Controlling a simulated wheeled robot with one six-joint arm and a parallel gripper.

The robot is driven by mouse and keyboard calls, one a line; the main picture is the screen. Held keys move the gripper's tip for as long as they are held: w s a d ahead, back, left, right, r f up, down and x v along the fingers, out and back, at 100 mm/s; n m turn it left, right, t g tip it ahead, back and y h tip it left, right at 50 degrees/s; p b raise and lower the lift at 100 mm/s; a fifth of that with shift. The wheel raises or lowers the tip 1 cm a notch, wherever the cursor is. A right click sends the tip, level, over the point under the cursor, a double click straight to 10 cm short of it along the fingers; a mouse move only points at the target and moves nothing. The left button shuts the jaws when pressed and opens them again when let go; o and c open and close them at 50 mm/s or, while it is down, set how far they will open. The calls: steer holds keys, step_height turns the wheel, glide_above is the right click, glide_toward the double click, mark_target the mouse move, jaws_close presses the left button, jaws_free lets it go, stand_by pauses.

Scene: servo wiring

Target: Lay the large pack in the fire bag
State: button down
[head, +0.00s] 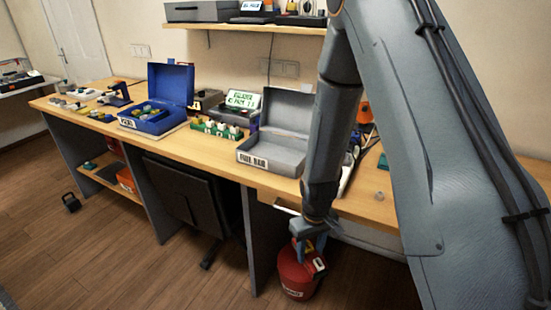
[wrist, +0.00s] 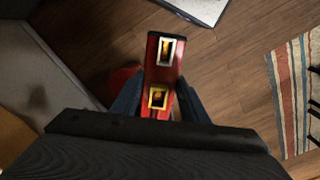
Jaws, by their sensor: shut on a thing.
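My gripper (head: 309,238) hangs beyond the bench's front edge, low and to the right of the box. It is shut on a red pack (wrist: 163,77), which shows a white-framed and a yellow-framed connector in the wrist view. The blue-grey fingers (wrist: 158,103) sit on either side of the pack. In the head view the pack is partly hidden and lies over a red bucket, so its outline blurs there.
The red bucket (head: 296,281) stands on the floor below my gripper. A blue open case (head: 157,118), a green rack of small items (head: 216,129) and a display (head: 243,100) stand on the bench. A dark chair (head: 188,195) is tucked under it. A striped rug (wrist: 293,95) lies to the right.

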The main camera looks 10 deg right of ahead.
steer(key=w+a+r+n, duration=0.1)
steer(key=a+r+n, duration=0.2)
steer(key=r, duration=1.1)
steer(key=w+a+r+n, duration=0.1)
steer(key=a+r+n, duration=0.3)
steer(key=r, duration=1)
steer(key=shift+n, duration=0.6)
